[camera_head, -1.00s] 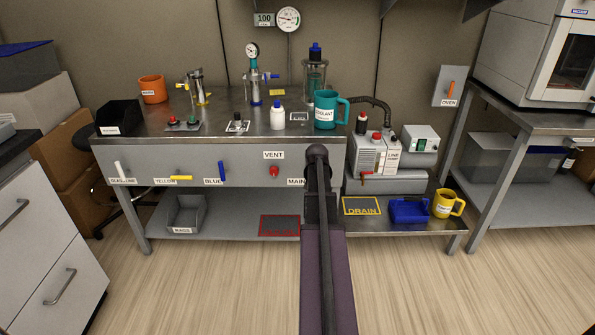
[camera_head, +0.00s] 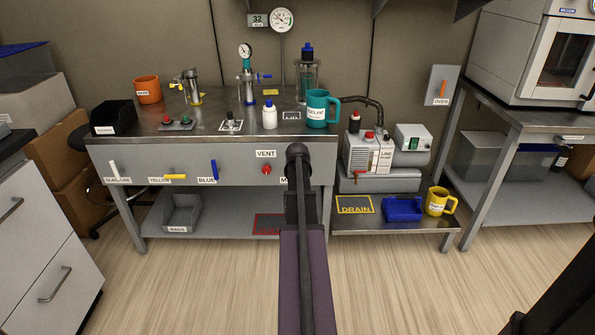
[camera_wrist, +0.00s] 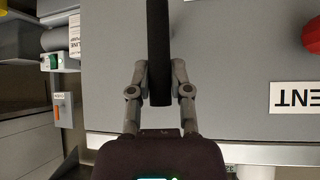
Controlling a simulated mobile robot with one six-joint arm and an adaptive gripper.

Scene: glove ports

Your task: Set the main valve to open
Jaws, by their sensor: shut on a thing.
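The main valve's dark lever (camera_wrist: 158,40) runs up and down the wrist picture in front of the grey panel. My gripper (camera_wrist: 160,92) is shut on its near end, one finger on each side. In the head view my arm covers the lever and most of the MAIN label (camera_head: 284,181); only its first letter shows. The gripper is also hidden there.
The red vent knob (camera_head: 266,169) sits left of my arm under the VENT label (camera_head: 265,153). Blue (camera_head: 214,170), yellow (camera_head: 176,177) and white (camera_head: 114,169) levers are farther left. The pump (camera_head: 370,152) stands right. A digital readout (camera_head: 258,20) shows 32.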

